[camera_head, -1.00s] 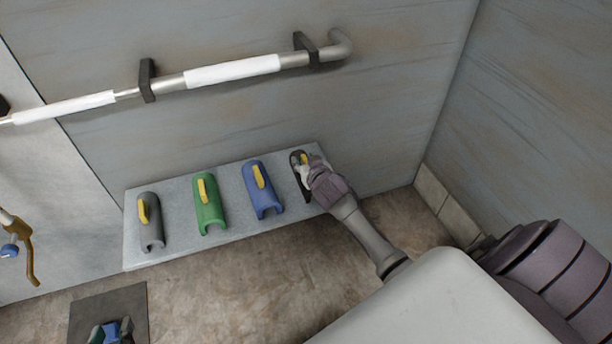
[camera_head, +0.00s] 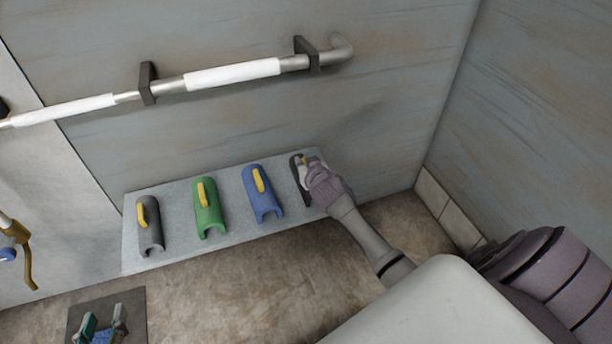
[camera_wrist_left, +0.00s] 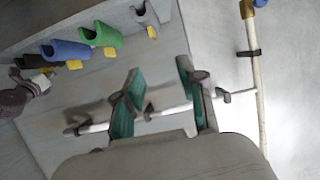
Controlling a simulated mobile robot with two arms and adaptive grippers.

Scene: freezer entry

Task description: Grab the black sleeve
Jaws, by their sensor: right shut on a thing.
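The black sleeve (camera_head: 295,171) lies at the right end of the pale shelf (camera_head: 176,250), mostly covered by my right gripper (camera_head: 305,167). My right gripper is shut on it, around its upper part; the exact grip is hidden. In the left wrist view my right gripper (camera_wrist_left: 38,86) shows at the left edge beside the sleeves. My left gripper (camera_head: 103,322) is low at the left of the head view, away from the shelf. Its green fingers are apart and empty in the left wrist view (camera_wrist_left: 158,92).
A blue sleeve (camera_head: 265,203), a green sleeve (camera_head: 209,216) and a grey sleeve (camera_head: 152,238), each with a yellow handle, stand in a row left of the black one. A rail with white sections (camera_head: 232,75) runs along the wall above. A side wall (camera_head: 540,130) is close on the right.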

